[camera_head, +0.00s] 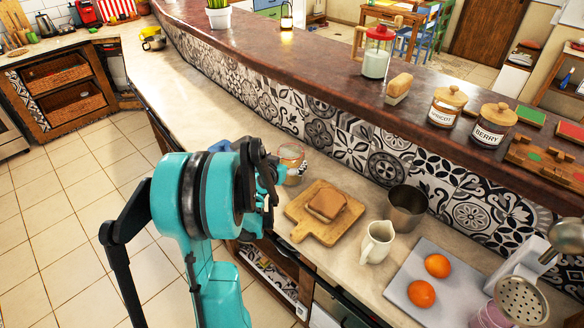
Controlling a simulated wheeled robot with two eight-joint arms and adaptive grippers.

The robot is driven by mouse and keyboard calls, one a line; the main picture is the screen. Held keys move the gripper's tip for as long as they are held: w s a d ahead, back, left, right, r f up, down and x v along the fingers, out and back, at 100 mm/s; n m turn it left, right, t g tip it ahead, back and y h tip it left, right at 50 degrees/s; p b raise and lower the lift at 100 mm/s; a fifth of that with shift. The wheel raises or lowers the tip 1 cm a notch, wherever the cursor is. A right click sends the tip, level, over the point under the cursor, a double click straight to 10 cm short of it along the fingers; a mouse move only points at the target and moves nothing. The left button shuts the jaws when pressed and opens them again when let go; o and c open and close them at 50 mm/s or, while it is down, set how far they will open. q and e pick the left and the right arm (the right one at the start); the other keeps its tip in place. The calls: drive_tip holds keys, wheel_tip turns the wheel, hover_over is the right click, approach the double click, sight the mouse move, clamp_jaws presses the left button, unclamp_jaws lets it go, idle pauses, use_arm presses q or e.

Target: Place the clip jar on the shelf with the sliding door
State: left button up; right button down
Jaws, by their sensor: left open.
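A small glass jar with an amber top (291,153), which looks like the clip jar, stands on the pale counter (340,265) near the tiled wall. My left gripper (284,172) is open at the jar's near left side. Its fingers partly overlap the jar, and I cannot tell whether they touch it. My teal left arm hides part of the counter. My right gripper is not in view. No shelf with a sliding door can be made out for sure; a low open shelf (272,272) shows under the counter.
Right of the jar are a wooden board (301,229) with bread, a metal cup (406,205), a cream jug (377,242) and a grey board (408,270) with two oranges. The raised brown ledge (330,75) runs behind. The counter toward the back left is mostly clear.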

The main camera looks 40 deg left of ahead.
use_arm(q)
drive_tip(key=b+x, duration=0.1)
drive_tip(key=x, duration=0.3)
drive_tip(key=shift+w+d+f, duration=0.1)
drive_tip(key=shift+w, duration=0.1)
drive_tip(key=shift+s, duration=0.1)
drive_tip(key=shift+c, duration=0.3)
drive_tip(key=c, duration=1.5)
drive_tip(key=shift+c, duration=1)
drive_tip(key=shift+r, duration=0.2)
